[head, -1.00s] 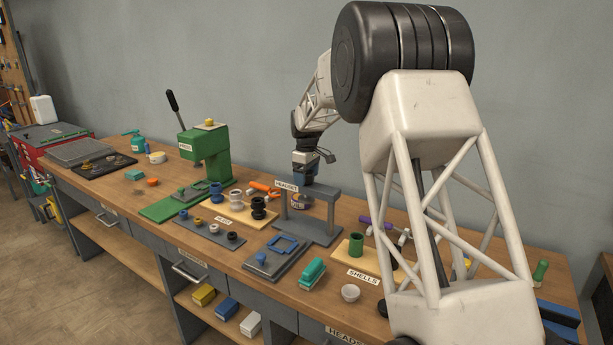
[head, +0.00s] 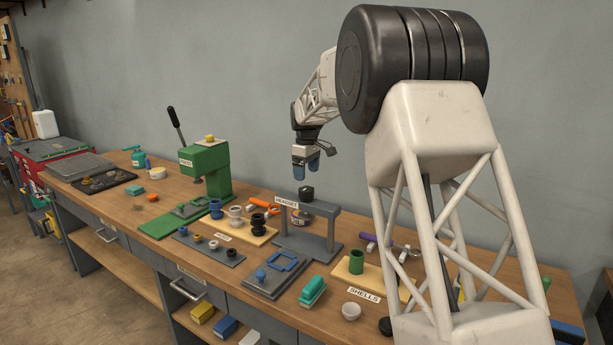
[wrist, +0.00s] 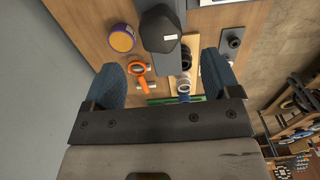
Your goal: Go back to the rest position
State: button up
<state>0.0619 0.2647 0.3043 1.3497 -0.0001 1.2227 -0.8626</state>
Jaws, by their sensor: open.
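My gripper (head: 306,160) is in the air above the back of the workbench (head: 150,208), behind and above the grey stand labelled HEADSET (head: 322,212). Its two blue fingers are apart with nothing between them in the head view. The wrist view also shows the open gripper (wrist: 166,75) with the bench below. A dark round piece (head: 306,194) sits at the top of the stand. In the wrist view a dark cap-like piece (wrist: 160,30) is below and beyond the fingers.
A green press (head: 207,168) with a raised lever stands left of the stand. Black and white rings (head: 258,224) sit on a wooden board. An orange tool (head: 264,204) and a round tin (head: 299,218) lie near the stand. A green cup (head: 356,262) stands on the SHELLS board.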

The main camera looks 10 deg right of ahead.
dwell(0.3)
jog(key=s+a+r+m, duration=0.1)
jog(key=s+r+m, duration=0.1)
jog(key=s, duration=0.8)
jog(key=s+a+r+m+t, duration=0.1)
jog(key=s+r, duration=0.2)
jog(key=s, duration=0.7)
jog(key=s+a+r+m, duration=0.2)
jog(key=s, duration=0.9)
jog(key=s+f+m, duration=0.2)
jog(key=s+f, duration=0.2)
jog(key=s, duration=1.1)
jog(key=s+a+f+m+t, duration=0.1)
jog(key=s+f, duration=0.4)
jog(key=s, duration=1)
jog(key=shift+s+a+f+m+t, duration=0.15)
jog(key=shift+s+f+m+t, duration=0.2)
jog(key=shift+m, duration=0.35)
jog(key=shift+r, duration=0.1)
